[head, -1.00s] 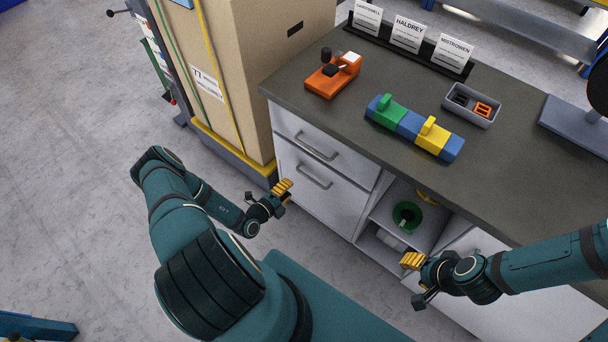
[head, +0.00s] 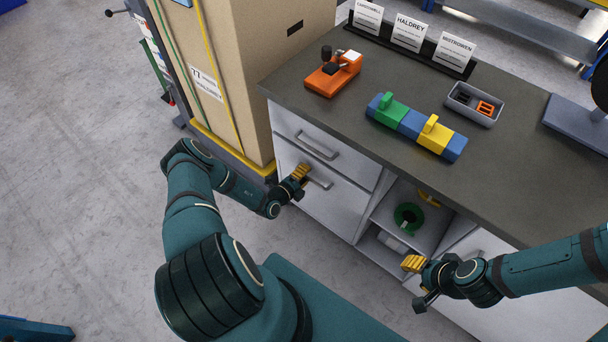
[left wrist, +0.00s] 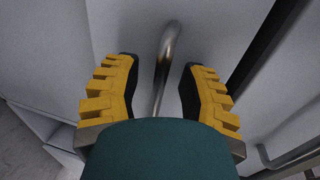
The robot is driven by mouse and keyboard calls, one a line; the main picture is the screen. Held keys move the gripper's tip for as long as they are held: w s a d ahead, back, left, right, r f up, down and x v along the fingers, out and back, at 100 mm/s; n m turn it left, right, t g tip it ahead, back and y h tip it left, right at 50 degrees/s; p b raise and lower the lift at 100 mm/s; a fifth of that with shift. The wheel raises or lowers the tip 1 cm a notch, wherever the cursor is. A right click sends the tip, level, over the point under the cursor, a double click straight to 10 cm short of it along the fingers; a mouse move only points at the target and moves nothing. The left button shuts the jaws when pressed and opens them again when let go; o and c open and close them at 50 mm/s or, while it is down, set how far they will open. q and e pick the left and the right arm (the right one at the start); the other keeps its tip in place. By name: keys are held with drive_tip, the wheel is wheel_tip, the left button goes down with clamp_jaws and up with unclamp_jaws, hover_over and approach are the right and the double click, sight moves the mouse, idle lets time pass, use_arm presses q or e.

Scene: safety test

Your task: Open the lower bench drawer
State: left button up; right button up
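The lower bench drawer (head: 325,205) is a pale grey front under the dark worktop, and it looks shut. Its bar handle (head: 322,183) is partly hidden behind my left gripper (head: 299,173) in the head view. In the left wrist view the metal handle (left wrist: 167,60) runs between the two yellow fingers of the left gripper (left wrist: 160,85). The fingers are apart, with a gap on each side of the bar. The upper drawer (head: 335,150) is shut, with its own handle (head: 317,146). My right gripper (head: 412,264) is in front of the bench's lower right; its finger gap does not show clearly.
A tall cardboard box (head: 245,80) on a yellow-edged base stands close left of the bench. An open shelf with a green ring (head: 408,217) is right of the drawers. An orange tool (head: 333,74) and a block fixture (head: 416,127) sit on the worktop (head: 365,70).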

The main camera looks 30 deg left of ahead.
use_arm(q)
clamp_jaws()
drive_tip(key=shift+s, duration=0.1)
